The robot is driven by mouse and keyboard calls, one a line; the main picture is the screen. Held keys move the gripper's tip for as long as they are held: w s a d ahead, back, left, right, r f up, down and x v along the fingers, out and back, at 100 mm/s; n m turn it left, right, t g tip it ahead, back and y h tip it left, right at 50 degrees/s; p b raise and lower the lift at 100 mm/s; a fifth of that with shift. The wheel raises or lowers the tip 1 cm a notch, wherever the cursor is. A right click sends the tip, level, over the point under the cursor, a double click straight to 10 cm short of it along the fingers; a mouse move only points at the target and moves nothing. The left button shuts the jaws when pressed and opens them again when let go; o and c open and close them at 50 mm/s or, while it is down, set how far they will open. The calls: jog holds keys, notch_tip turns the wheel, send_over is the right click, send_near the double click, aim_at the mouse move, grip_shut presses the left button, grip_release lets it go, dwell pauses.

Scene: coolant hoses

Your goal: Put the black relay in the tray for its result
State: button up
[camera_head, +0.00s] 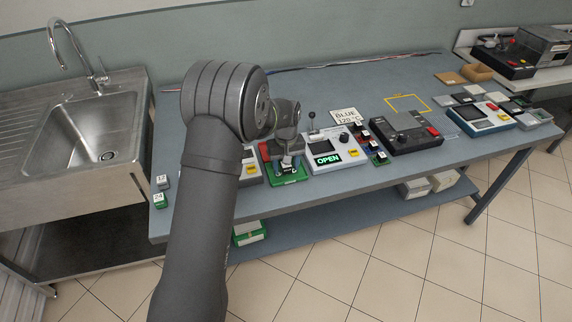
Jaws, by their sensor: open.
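My gripper (288,162) points down over a green-edged holder or tray (302,177) at the table's front. Its jaws are open around or just above a small dark block with a pale top (287,168), possibly the black relay; contact is too small to tell. To the right, a grey tester (347,161) shows a lit green "OPEN" on its display (327,159) and has a lever. A sign reading "BLUE 120" (346,116) stands behind it. My arm hides part of the table to the left. I cannot make out which piece is the result tray.
Small labelled blocks (161,198) stand at the table's left corner. More small coloured blocks (380,158) stand right of the tester, beside a black device (408,134). A yellow outline (408,103) marks bare table behind. A sink (105,130) is at left.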

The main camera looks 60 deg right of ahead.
jog(key=shift+r, duration=0.1)
notch_tip(320, 180, up, 12)
dwell(0.4)
jog(key=shift+f, duration=4.05)
